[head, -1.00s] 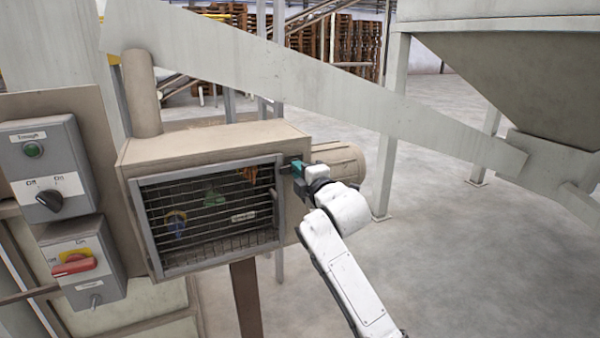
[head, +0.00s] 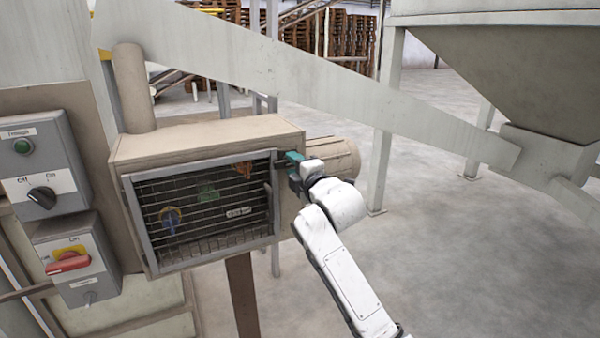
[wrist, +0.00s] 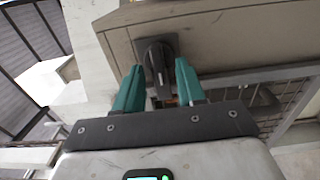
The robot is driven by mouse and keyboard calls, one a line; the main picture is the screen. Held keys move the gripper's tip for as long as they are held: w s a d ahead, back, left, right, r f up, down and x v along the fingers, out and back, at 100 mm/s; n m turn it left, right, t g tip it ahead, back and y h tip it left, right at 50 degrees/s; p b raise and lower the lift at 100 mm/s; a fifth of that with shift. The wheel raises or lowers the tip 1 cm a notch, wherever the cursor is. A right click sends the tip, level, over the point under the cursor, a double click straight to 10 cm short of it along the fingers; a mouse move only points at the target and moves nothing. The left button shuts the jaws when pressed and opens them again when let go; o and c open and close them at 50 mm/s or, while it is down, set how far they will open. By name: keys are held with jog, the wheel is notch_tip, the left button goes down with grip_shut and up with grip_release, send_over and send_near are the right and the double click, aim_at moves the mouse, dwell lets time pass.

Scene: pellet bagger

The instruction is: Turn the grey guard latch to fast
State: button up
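The grey guard latch (wrist: 155,58) is a dark grey turn knob on a dark plate, fixed to the beige housing. In the wrist view it lies just beyond and between my fingertips, its bar running roughly along the fingers. My gripper (wrist: 158,66) has two teal fingers, spread apart with a gap around the knob; I cannot tell whether they touch it. In the head view my gripper (head: 285,162) is at the upper right corner of the mesh guard (head: 134,225), and it hides the latch. The guard is closed over the housing opening.
The beige housing (head: 200,139) has a motor (head: 337,158) behind my gripper. At the left are a box with a black Off/On knob (head: 42,197) and one with a red switch (head: 68,262). A sloping chute (head: 300,80) passes above. The floor at right is clear.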

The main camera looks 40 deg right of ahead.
jog(key=b+v, duration=0.1)
jog(key=v, duration=0.9)
jog(key=shift+s+b, duration=0.25)
jog(key=shift+b, duration=0.1)
jog(key=shift+a, duration=0.1)
jog(key=s+a+f+m+g+y, duration=0.1)
jog(key=s+a+f+m+g, duration=0.25)
jog(key=f, duration=0.55)
jog(key=s+a+f+m+g+y, duration=0.2)
jog(key=s+a+f, duration=0.25)
jog(key=f, duration=0.35)
jog(key=s+a+f+m+g+y, duration=0.1)
jog(key=s+a+f+m+g, duration=0.3)
jog(key=f, duration=0.5)
jog(key=s+a+f+m+g, duration=0.2)
jog(key=s+f, duration=0.3)
jog(key=s, duration=0.6)
jog(key=s+a+f+m+g, duration=0.2)
jog(key=s+f+m+g, duration=0.2)
jog(key=s, duration=0.7)
notch_tip(320, 180, down, 2)
jog(key=shift+s+a+f+g+y, duration=0.1)
jog(key=shift+s+a+g+y, duration=0.15)
jog(key=shift+a+g+y, duration=0.15)
